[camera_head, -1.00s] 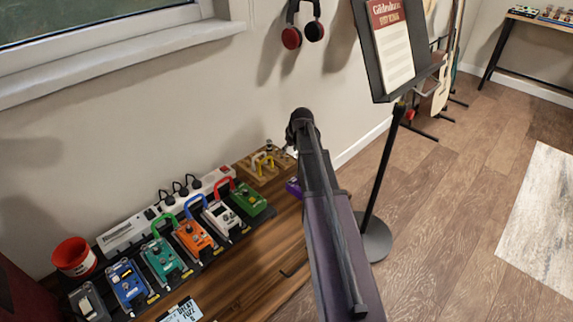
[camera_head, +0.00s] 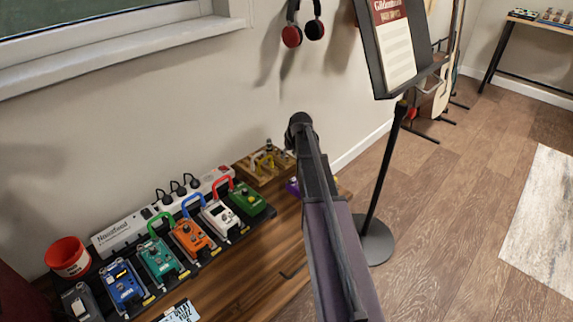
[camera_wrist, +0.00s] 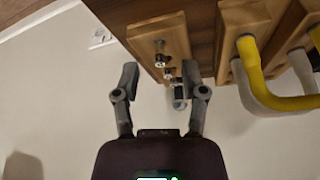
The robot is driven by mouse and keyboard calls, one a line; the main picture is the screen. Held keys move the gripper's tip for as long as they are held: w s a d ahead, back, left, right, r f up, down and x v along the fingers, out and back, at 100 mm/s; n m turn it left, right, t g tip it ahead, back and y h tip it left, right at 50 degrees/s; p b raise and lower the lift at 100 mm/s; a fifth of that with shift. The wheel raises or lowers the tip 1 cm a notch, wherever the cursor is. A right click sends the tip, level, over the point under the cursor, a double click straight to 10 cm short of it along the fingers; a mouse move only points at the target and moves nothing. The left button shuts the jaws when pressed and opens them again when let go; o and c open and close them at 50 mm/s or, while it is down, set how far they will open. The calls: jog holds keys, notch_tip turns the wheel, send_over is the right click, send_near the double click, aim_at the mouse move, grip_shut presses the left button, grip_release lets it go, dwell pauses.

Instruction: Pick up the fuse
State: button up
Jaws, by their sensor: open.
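In the wrist view, my gripper (camera_wrist: 164,84) is open, with one finger on each side of a few small metal-tipped cylindrical pieces. One piece (camera_wrist: 160,60) stands out from a pale wooden block, and a shiny cylinder (camera_wrist: 180,95) shows close to the right finger. One of these looks like the fuse, but I cannot tell which. Nothing is clearly held between the fingers. The wooden rack (camera_head: 252,172) is at the bench's far end in the head view; my arm hides the gripper there.
Yellow and grey hooked handles (camera_wrist: 250,60) stand on wooden blocks right of the gripper. Several pedals (camera_head: 193,236), a power strip (camera_head: 120,235) and a red cup (camera_head: 67,257) line the bench by the wall. A music stand (camera_head: 385,180) stands right of my arm.

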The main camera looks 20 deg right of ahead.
aim_at(287, 160)
jog(key=shift+b+x, duration=0.8)
jog(key=shift+x, duration=0.4)
grip_shut()
